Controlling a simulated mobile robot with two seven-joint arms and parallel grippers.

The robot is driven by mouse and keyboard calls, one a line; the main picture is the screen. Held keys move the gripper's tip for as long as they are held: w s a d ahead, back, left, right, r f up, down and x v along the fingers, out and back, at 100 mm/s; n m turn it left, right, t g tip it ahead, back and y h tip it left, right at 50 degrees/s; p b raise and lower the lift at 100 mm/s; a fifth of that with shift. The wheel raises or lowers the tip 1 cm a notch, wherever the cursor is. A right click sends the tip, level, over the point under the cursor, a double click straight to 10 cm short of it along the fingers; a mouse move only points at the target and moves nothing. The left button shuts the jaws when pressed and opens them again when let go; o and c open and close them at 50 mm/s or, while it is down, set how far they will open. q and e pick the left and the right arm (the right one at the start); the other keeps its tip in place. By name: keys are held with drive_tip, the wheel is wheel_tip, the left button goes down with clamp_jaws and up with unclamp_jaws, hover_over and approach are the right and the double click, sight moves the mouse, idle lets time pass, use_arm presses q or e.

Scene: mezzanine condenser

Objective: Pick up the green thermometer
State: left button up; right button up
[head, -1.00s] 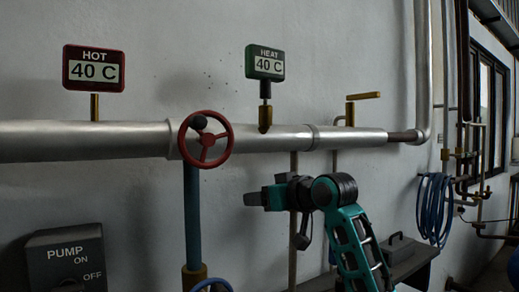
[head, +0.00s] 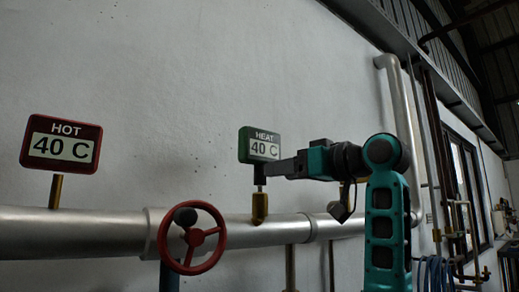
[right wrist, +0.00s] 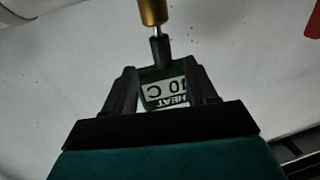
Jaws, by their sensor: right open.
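The green thermometer (head: 260,146) reads HEAT 40 C and stands upright on a dark stem in a brass fitting (head: 260,207) on the pipe. My right gripper (head: 281,167) reaches in from the right, with its fingers at the thermometer's right edge. In the right wrist view the thermometer (right wrist: 165,94) appears upside down between the two spread fingers. The gripper is open, and I cannot tell whether either finger touches the thermometer. My left gripper is not in view.
A red thermometer (head: 62,144) reading HOT 40 C stands further left on the same silver pipe (head: 90,232). A red valve wheel (head: 192,238) sits in front of the pipe. The wall above is clear.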

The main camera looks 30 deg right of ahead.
sight(261, 185)
drive_tip(key=x, duration=0.3)
drive_tip(key=p+x, duration=0.1)
drive_tip(key=x, duration=0.2)
drive_tip(key=shift+a+r, duration=0.1)
drive_tip(key=shift+r, duration=0.1)
drive_tip(key=shift+w+a+f, duration=0.1)
drive_tip(key=shift+w, duration=0.5)
drive_tip(key=shift+c, duration=0.4)
clamp_jaws()
